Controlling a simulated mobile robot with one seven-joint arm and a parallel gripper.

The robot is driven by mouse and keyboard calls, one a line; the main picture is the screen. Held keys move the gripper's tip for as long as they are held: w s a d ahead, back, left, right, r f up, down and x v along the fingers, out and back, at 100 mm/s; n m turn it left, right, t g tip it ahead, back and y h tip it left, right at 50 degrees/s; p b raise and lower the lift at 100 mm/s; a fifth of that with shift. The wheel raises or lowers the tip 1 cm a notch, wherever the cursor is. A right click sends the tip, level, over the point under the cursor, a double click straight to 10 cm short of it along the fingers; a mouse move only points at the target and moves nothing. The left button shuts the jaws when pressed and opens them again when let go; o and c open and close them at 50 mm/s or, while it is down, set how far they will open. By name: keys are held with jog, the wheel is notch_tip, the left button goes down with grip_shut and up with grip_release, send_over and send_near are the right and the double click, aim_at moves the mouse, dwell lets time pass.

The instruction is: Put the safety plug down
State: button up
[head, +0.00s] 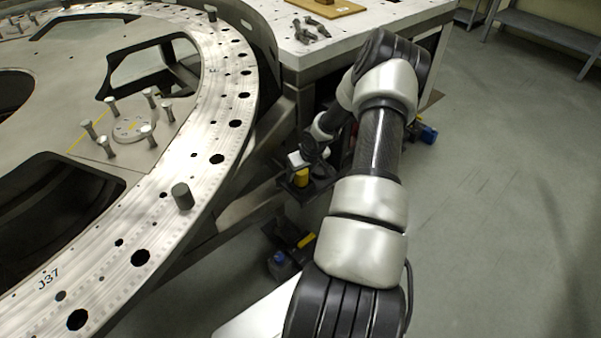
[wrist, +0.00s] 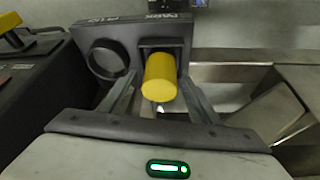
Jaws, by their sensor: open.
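The safety plug (wrist: 160,80) is a yellow cylinder in the middle of the wrist view. It stands out of the square opening on the right of a dark holder plate (wrist: 118,32). The round opening on the left of that plate is empty. My gripper (wrist: 160,90) is open, with one dark finger on each side of the plug. I cannot tell whether either finger touches it. How deep the plug sits is hidden. In the head view, a yellow piece (head: 301,178) shows below my wrist, mostly among dark parts.
A large metal ring plate (head: 215,120) with holes and upright pins fills the left. A white table (head: 350,40) with dark metal pieces stands at the back. Another yellow part (head: 306,240) and a blue part (head: 280,259) sit low. Floor at right is clear.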

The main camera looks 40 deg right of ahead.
jog(key=p+v, duration=0.3)
jog(key=v, duration=0.8)
jog(key=shift+r, duration=0.25)
jog(key=shift+s, duration=0.15)
